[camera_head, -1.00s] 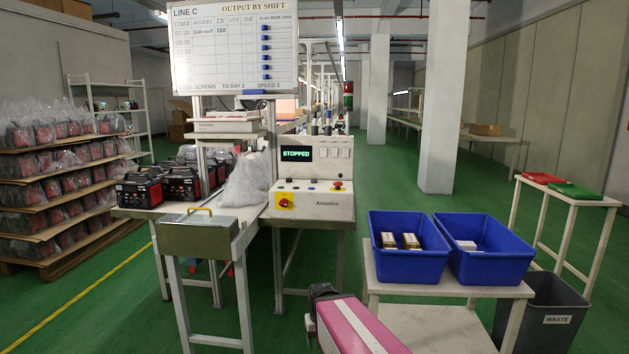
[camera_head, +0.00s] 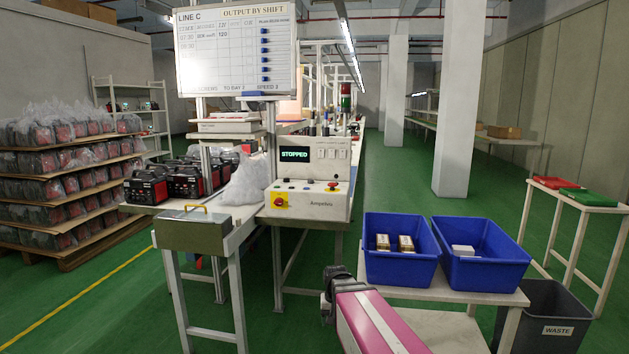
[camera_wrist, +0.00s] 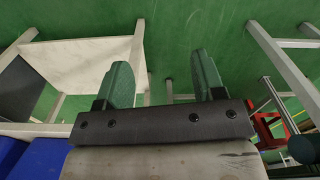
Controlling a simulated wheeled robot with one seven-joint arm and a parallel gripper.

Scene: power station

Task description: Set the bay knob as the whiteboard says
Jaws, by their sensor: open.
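The whiteboard (camera_head: 235,50) stands at the upper left, headed "LINE C" and "OUTPUT BY SHIFT". Its bottom line shows "SCREWS", "TO BAY 2" and "SPEED 3". The control box (camera_head: 308,180) stands below it at the line's end, with a green "STOPPED" display (camera_head: 295,154), small knobs on its sloped front, a red button (camera_head: 333,186) and a yellow-backed red switch (camera_head: 279,200). The bay knob is too small to pick out. My gripper (camera_wrist: 162,85) is open and empty in the wrist view, its green fingers apart over the floor. The fingers are not clear in the head view.
Two blue bins (camera_head: 400,262) (camera_head: 482,262) with small boxes stand on a white table at the right. A grey waste bin (camera_head: 545,310) is beside it. A metal box (camera_head: 195,233) juts from the bench end.

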